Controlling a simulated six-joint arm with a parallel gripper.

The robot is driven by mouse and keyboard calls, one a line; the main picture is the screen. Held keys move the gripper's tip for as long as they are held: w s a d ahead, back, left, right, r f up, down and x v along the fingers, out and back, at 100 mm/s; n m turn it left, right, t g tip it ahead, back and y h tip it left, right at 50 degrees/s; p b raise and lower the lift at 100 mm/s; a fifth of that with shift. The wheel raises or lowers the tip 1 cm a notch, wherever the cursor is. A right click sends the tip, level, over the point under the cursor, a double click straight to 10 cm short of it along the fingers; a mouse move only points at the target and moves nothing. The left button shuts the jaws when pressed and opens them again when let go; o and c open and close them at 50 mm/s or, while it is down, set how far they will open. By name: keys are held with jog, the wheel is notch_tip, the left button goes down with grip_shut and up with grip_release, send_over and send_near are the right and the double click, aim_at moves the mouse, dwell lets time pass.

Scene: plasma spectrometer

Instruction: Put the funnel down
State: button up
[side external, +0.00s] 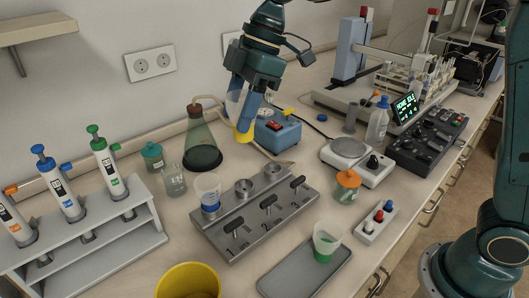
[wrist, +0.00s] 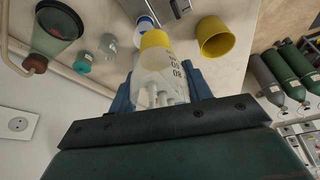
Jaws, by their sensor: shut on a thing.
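My gripper (side external: 243,110) is shut on a clear funnel with a yellow band (side external: 243,135), held above the bench behind the metal manifold. In the wrist view the funnel (wrist: 158,65) lies between the blue fingers of my gripper (wrist: 161,88), its yellow end pointing away and dark numbers on its wall. The manifold (side external: 262,208) has three stations. A funnel with a blue band (side external: 208,190) stands on its left station; the middle and right stations are bare. A funnel with a green band (side external: 326,243) stands on the grey tray (side external: 290,280), which has bare room around it.
A conical flask (side external: 202,148), a beaker (side external: 173,181) and a teal jar (side external: 152,155) stand left of my gripper. A blue device (side external: 277,132) stands close on its right. A yellow bin (side external: 188,280) is at the front; an orange-lidded jar (side external: 346,186) stands right of the manifold.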

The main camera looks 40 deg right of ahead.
jog(key=s+a+f+n+g, duration=0.1)
jog(key=s+a+n+g, duration=0.1)
jog(key=s+n, duration=0.5)
jog(key=s+a+f+n+g+h, duration=0.1)
jog(key=s+a+n+g, duration=0.1)
jog(key=s+n, duration=0.4)
jog(key=s+g, duration=0.1)
jog(key=s, duration=0.4)
jog(key=shift+s+a+f+n, duration=0.25)
jog(key=shift+s+f+n, duration=0.05)
jog(key=shift+n, duration=0.1)
jog(key=shift+f, duration=0.1)
send_over(290, 289)
notch_tip(290, 289, down, 16)
jog(key=shift+r, duration=0.25)
jog(key=shift+f, duration=0.15)
jog(key=shift+h, duration=0.3)
jog(key=shift+f, duration=2)
jog(key=shift+f, duration=0.1)
